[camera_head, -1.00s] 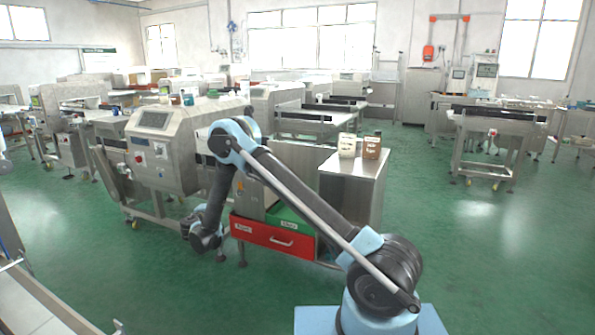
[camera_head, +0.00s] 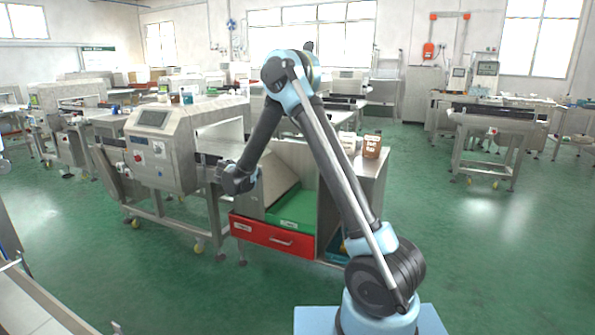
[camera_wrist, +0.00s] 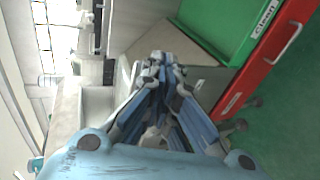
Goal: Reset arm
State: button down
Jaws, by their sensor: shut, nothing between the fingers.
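My gripper (camera_wrist: 160,62) is shut and empty in the wrist view, its fingertips together in the middle. In the head view my arm rises from its blue base and bends high, with its wrist end (camera_head: 238,180) hanging in front of the conveyor opening of the metal detector (camera_head: 160,150). The fingers are too small to make out there. The red drawer (camera_head: 272,238) and the green "Clean" bin (camera_head: 296,212) lie below and to the right of the wrist end. Both also show at the right of the wrist view.
A steel cabinet (camera_head: 371,187) with two small boxes (camera_head: 371,147) on top stands behind my arm, which partly covers it. Other detector machines line the room behind. The green floor (camera_head: 460,250) at the right is clear.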

jog(key=s+d+r+m+g, duration=0.2)
jog(key=s+d+r, duration=0.15)
jog(key=d, duration=0.55)
jog(key=s+d+r+m+g, duration=0.2)
jog(key=s+d+r, duration=0.15)
jog(key=d, duration=0.55)
jog(key=s+d+r+m+g, duration=0.3)
jog(key=s+d, duration=1)
jog(key=s+d+f+m+g+y, duration=0.15)
jog(key=s+d, duration=0.25)
jog(key=s, duration=0.4)
jog(key=s+d+f+m, duration=0.1)
jog(key=s+d+m, duration=0.15)
jog(key=s, duration=0.45)
jog(key=s+f+m+g+y, duration=0.1)
jog(key=s+f, duration=0.3)
jog(key=s, duration=0.4)
jog(key=s+f+m+g+y, duration=0.1)
jog(key=s+f, duration=0.3)
jog(key=s, duration=0.4)
jog(key=shift+s+d+m+y, duration=0.25)
jog(key=shift+s+m+y, duration=0.15)
jog(key=shift+y, duration=0.25)
jog(key=shift+w+f, duration=0.15)
jog(key=shift+w, duration=0.35)
